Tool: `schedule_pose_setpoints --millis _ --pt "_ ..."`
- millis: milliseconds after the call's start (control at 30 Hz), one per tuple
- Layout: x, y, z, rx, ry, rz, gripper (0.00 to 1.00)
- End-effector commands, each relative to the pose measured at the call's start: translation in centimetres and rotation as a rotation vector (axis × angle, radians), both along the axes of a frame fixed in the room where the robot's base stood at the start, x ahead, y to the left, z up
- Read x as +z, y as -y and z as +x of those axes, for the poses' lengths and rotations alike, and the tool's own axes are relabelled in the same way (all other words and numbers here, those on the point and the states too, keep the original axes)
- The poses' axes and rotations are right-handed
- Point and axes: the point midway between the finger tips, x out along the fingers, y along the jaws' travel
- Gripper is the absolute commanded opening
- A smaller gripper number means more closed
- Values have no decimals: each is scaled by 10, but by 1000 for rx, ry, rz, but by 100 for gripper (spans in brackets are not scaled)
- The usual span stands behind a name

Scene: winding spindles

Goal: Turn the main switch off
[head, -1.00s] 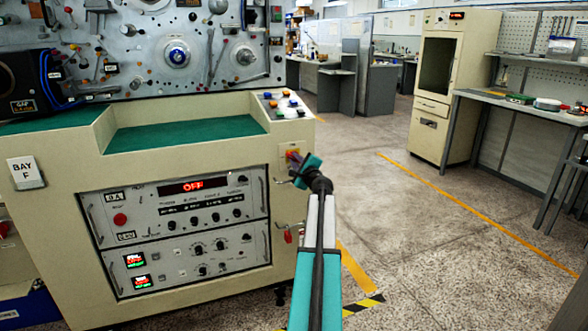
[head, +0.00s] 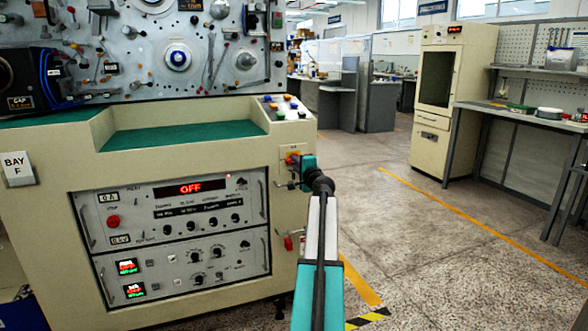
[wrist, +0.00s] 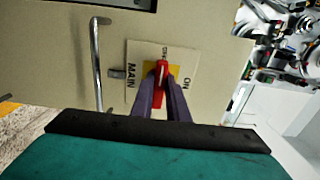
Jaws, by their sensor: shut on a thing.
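The main switch is a red handle (wrist: 161,75) on a yellow square (wrist: 176,72), on a pale plate (wrist: 133,60) marked MAIN and ON. A small label at the plate's top edge in the wrist view is hard to read. The handle lies lengthwise up the wrist picture, with its upper end towards that label. My gripper (wrist: 160,88) is shut on the handle, with one purple finger on each side. In the head view my gripper (head: 294,165) is at the right end of the cream machine's front, where it partly hides the switch.
The cream machine (head: 45,225) carries a panel whose red display (head: 191,188) reads OFF. A metal bar handle (wrist: 97,60) stands beside the switch plate. A red-handled part (head: 287,243) is below my gripper. Open floor (head: 430,240) lies to the right.

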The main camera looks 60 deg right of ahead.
Motion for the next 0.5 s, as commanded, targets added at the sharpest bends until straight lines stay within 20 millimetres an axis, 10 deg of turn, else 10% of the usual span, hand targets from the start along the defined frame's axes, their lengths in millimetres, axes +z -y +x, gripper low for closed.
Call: schedule_pose_setpoints --millis 467,500 --pt "2 0 2 2 -8 -15 0" --pt "2 0 2 2 -9 -16 17"
